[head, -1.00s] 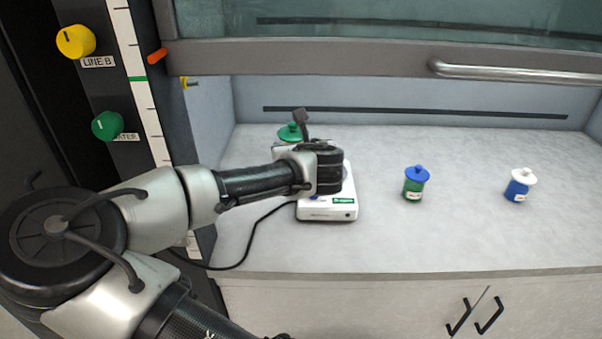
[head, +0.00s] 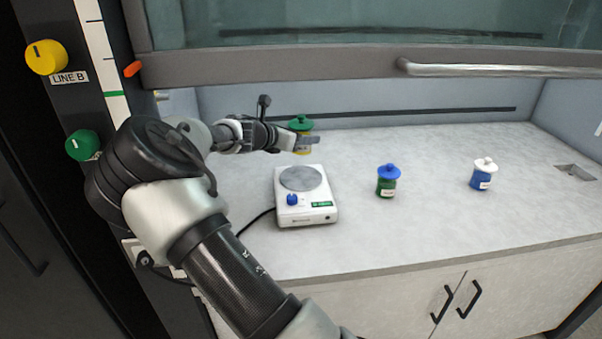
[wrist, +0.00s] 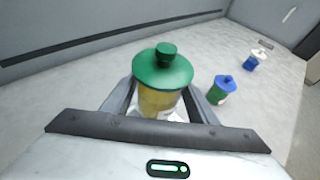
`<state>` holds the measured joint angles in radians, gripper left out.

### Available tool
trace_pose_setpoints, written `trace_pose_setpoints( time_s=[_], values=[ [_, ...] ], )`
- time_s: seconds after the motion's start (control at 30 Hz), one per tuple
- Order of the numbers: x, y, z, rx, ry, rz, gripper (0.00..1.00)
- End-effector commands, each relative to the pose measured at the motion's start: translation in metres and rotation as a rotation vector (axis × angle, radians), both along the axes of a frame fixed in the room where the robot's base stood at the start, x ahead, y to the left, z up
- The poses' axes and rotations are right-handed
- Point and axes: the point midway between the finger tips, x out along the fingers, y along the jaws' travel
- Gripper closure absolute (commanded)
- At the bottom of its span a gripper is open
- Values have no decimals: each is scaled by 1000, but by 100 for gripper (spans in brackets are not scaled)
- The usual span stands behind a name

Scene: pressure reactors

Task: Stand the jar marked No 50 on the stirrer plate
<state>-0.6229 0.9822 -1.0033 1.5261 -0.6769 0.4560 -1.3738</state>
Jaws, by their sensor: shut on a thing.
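My gripper (head: 304,145) is shut on a jar with a green lid and a yellow body (head: 302,126), behind the stirrer plate in the head view. In the wrist view the green-lidded jar (wrist: 162,75) stands upright between the two fingers (wrist: 160,108). Its label is mostly hidden, and I cannot read its number. The white stirrer plate (head: 318,214) has a round grey top, a blue knob and a green tag. Its top is empty. I cannot tell whether the held jar touches the bench.
A green jar with a blue lid (head: 388,183) stands right of the stirrer plate. A blue jar with a white lid (head: 482,176) stands farther right. The raised sash (head: 330,66) crosses above the bench. A black cable (head: 254,222) runs left from the plate.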

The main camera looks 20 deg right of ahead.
Motion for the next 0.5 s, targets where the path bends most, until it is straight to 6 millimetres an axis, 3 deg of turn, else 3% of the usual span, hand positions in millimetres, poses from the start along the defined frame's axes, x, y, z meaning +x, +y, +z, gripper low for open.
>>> trace_pose_setpoints(
  time_s=[0.03, 0.2, 0.5],
  values=[
    [0, 0, -13, -4, 5, 0, 78],
    [0, 0, -42, -5, 4, 1, 78],
    [0, 0, -71, -4, 4, 2, 78]
  ],
)
